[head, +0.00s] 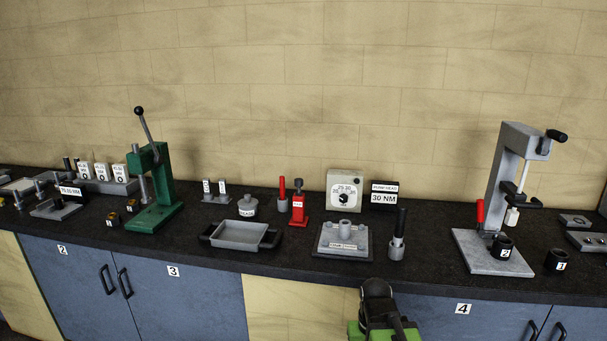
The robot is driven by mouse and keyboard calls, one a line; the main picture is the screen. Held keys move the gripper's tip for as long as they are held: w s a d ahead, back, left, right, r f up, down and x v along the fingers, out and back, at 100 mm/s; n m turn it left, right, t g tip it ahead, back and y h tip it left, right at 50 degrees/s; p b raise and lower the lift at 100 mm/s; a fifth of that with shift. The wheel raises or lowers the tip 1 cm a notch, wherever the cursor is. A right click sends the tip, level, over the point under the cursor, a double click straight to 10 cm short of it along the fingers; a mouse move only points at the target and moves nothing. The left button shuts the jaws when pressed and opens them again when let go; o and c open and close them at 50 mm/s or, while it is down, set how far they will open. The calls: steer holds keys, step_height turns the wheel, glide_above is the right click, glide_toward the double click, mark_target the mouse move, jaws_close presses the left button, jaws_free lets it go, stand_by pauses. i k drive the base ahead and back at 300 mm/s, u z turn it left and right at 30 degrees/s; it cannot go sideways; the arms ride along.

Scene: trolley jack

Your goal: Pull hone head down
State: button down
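A grey upright machine (507,165) stands on a flat grey base plate (476,255) on the right part of the counter; it looks like the hone stand. A dark head with a black side handle (522,200) sits partway up its column, with a short pale piece (512,217) hanging below. A black-tipped crank (556,135) sticks out at its top. A black cylinder marked 2 (502,248) stands on the base plate under the head. My gripper (377,289) is low at the bottom middle, left of the machine and apart from it; its fingers cannot be made out.
A black cylinder marked 1 (557,262) stands right of the base plate. A red-handled tool (480,211) is by the column. A grey fixture (342,240) and black-handled tool (398,236) stand left. A green press (150,185) is farther left.

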mark_target(515, 195)
steer(key=z, duration=0.55)
steer(key=k, duration=0.1)
steer(key=u, duration=2.95)
steer(key=k, duration=1.3)
steer(key=z, duration=1.35)
steer(key=i, duration=1.05)
